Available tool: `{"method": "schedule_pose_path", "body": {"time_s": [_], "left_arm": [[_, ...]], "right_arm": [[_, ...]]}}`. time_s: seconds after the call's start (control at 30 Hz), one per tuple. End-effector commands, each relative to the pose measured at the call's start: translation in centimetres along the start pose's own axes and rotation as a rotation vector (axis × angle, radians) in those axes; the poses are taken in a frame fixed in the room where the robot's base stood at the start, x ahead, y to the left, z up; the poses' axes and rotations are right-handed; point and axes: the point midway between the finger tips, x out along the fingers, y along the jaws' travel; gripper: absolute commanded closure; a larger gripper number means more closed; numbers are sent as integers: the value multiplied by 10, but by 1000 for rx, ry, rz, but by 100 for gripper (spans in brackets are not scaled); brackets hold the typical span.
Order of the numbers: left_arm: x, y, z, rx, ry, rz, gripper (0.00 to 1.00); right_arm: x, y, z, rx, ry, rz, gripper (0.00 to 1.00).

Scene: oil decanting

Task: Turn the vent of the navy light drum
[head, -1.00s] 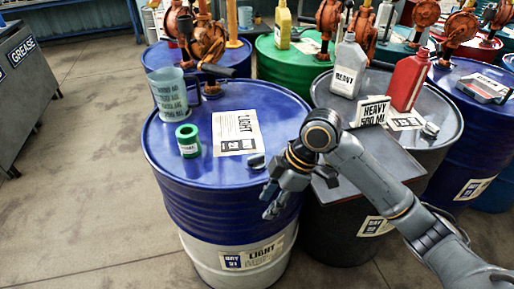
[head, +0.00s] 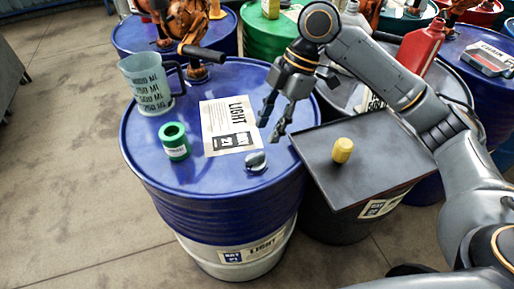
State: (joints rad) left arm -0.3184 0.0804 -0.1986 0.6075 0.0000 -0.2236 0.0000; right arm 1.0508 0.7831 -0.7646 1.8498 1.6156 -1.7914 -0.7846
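The navy light drum (head: 150,195) stands at the centre-left of the head view, with a white LIGHT label (head: 228,125) on its top. Its vent (head: 256,161) appears to be the small grey knob near the front right of the lid. My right gripper (head: 271,130) hangs above the right part of the lid, just beyond the knob and beside the label. Its fingers point down, are spread and hold nothing. It is apart from the knob. My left gripper is not in view.
A measuring jug (head: 146,82) and a green cylinder (head: 175,141) stand on the drum's left side. A pump with a dark handle (head: 203,52) rises at the back. A dark tray (head: 380,172) with a yellow cylinder (head: 342,150) is at the right. Floor is clear at left.

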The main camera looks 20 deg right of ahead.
Motion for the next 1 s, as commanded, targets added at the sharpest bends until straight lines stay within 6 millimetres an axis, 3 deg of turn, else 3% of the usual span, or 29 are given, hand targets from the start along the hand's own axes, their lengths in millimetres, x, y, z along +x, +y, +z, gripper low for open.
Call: {"method": "schedule_pose_path", "body": {"time_s": [0.13, 0.33, 0.47, 0.8, 0.87, 1.0], "left_arm": [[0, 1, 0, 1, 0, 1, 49], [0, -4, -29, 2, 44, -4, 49], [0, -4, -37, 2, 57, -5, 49], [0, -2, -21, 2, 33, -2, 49], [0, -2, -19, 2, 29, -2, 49], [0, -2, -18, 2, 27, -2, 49]], "right_arm": [[34, -1, 0, -1, 0, -3, 62], [66, 0, 0, -1, 0, -1, 62], [76, 0, 0, 0, 0, 0, 62], [81, 0, 0, 0, -1, 1, 62], [81, 0, 0, 0, -1, 1, 70], [81, 0, 0, 0, -1, 1, 99]]}}
